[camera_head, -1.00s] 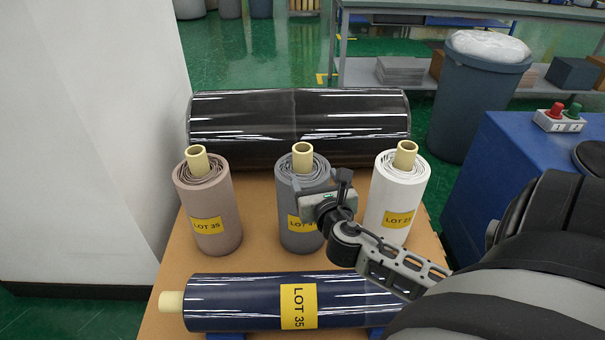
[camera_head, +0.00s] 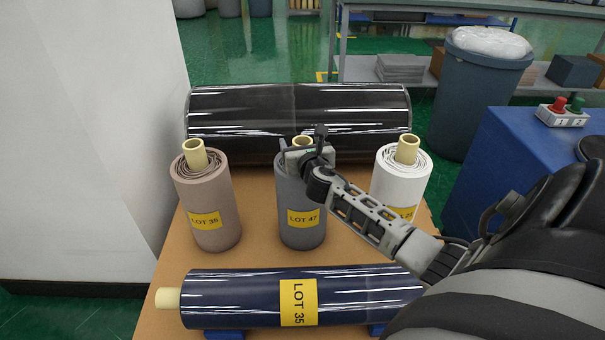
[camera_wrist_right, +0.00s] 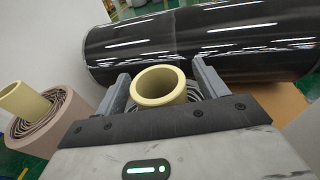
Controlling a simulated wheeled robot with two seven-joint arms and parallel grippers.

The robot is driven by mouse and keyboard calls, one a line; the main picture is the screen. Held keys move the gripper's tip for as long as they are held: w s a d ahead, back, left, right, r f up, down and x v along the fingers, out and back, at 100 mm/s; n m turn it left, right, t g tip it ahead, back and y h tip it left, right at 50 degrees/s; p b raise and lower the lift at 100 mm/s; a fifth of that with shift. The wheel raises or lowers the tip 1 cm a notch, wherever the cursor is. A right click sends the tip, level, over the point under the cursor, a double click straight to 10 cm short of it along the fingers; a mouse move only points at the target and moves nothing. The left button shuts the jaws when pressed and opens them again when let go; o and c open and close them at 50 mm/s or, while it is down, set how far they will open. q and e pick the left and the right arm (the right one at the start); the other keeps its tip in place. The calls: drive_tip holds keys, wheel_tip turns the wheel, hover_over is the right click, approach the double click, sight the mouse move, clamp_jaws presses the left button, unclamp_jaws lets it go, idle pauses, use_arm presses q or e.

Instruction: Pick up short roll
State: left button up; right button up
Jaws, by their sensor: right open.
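Three short upright rolls stand in a row on the tan table. They are a pinkish-brown one (camera_head: 205,205), a grey one labelled LOT 47 (camera_head: 302,225) in the middle, and a white one (camera_head: 395,185) on the right. Each has a cream core tube sticking out of its top. My right gripper (camera_head: 304,145) is over the top of the grey roll. In the right wrist view its open fingers stand on either side of the cream core (camera_wrist_right: 160,86), with a gap visible around it. Whether a finger touches the core I cannot tell. My left gripper is not seen.
A long black wrapped roll (camera_head: 300,110) lies behind the row. A long navy roll (camera_head: 230,300) labelled LOT 35 lies in front on blue supports. A white wall (camera_head: 80,140) is at the left. A blue cabinet (camera_head: 500,180) with a button box and a bin (camera_head: 470,100) are at the right.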

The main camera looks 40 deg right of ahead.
drive_tip(key=shift+w+d, duration=0.15)
drive_tip(key=shift+w, duration=0.1)
clamp_jaws()
drive_tip(key=shift+r, duration=0.2)
